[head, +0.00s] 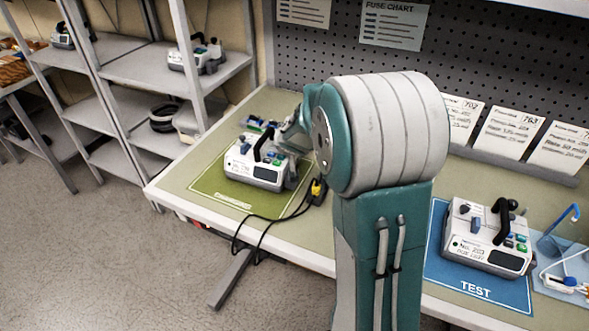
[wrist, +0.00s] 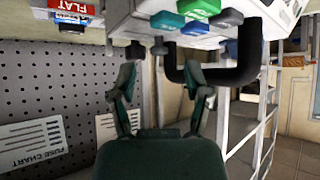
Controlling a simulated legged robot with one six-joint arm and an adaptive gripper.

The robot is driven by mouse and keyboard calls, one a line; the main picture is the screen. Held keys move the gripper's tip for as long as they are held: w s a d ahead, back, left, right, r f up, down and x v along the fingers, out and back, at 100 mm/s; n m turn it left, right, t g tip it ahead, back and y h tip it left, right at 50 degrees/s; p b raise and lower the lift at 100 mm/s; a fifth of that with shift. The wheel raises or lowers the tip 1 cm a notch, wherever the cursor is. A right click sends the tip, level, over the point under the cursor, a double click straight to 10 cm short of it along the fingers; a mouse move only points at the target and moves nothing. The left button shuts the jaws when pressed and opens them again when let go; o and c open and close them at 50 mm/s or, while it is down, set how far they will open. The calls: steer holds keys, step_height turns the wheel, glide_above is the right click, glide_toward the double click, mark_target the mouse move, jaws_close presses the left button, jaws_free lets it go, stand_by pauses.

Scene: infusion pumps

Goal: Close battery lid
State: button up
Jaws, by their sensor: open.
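A white infusion pump (head: 255,172) with a black handle stands on the green mat (head: 215,190) at the left of the bench. In the wrist view the pump (wrist: 135,12) fills the top, seen upside down, with green and blue buttons and its black handle (wrist: 225,75). My gripper (wrist: 159,80) is open and empty, its fingertips just short of the pump, near dark knobs on its edge. In the head view my gripper (head: 290,138) is beside the pump's back right, partly hidden by my arm. I cannot make out the battery lid or its position.
A second pump (head: 487,237) stands on the blue TEST mat (head: 440,270) at the right. A black cable with a yellow plug (head: 317,188) lies right of the green mat. A red FLAT container (wrist: 70,8) is near the pump. Shelves (head: 120,90) stand at the left.

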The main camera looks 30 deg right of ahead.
steer(key=shift+v, duration=0.8)
steer(key=s+a, duration=0.2)
steer(key=s, duration=0.9)
steer(key=shift+s+a, duration=0.25)
steer(key=shift+s, duration=0.1)
